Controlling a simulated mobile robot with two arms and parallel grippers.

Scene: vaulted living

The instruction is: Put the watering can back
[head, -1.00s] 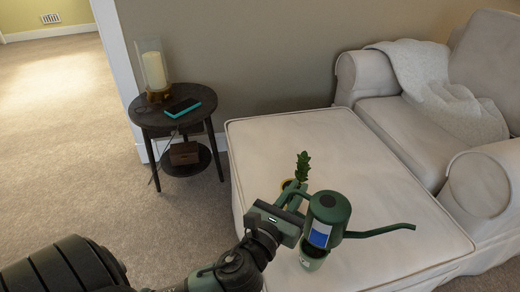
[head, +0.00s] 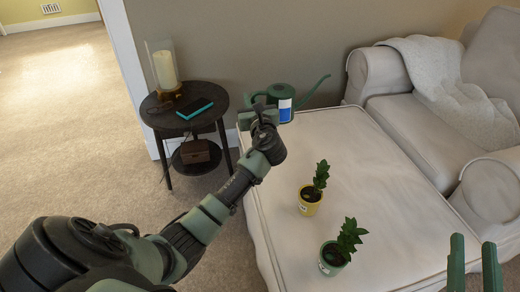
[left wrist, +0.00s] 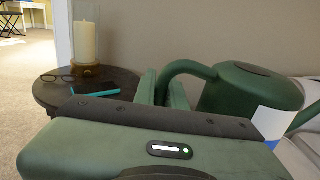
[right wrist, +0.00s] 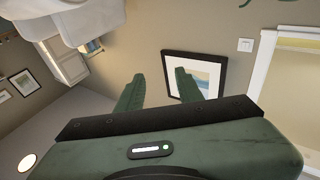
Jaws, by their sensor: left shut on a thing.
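The green watering can (head: 287,110), with a blue and white label and a long spout pointing right, is at the far left corner of the white ottoman (head: 350,160). I cannot tell whether it touches the ottoman. My left gripper (head: 262,116) is shut on its handle, which also shows between the fingers in the left wrist view (left wrist: 165,88). The can's body (left wrist: 245,92) is upright there, right of the gripper. My right gripper (head: 475,266) is open and empty at the lower right; its fingers stand apart in the right wrist view (right wrist: 158,92).
Two potted plants, one in a yellow pot (head: 309,204) and one in a green pot (head: 331,262), stand on the ottoman. A dark round side table (head: 165,118) left of the can bears a glass candle holder (head: 164,72) and a teal-edged item (head: 195,108). A sofa (head: 440,100) stands right.

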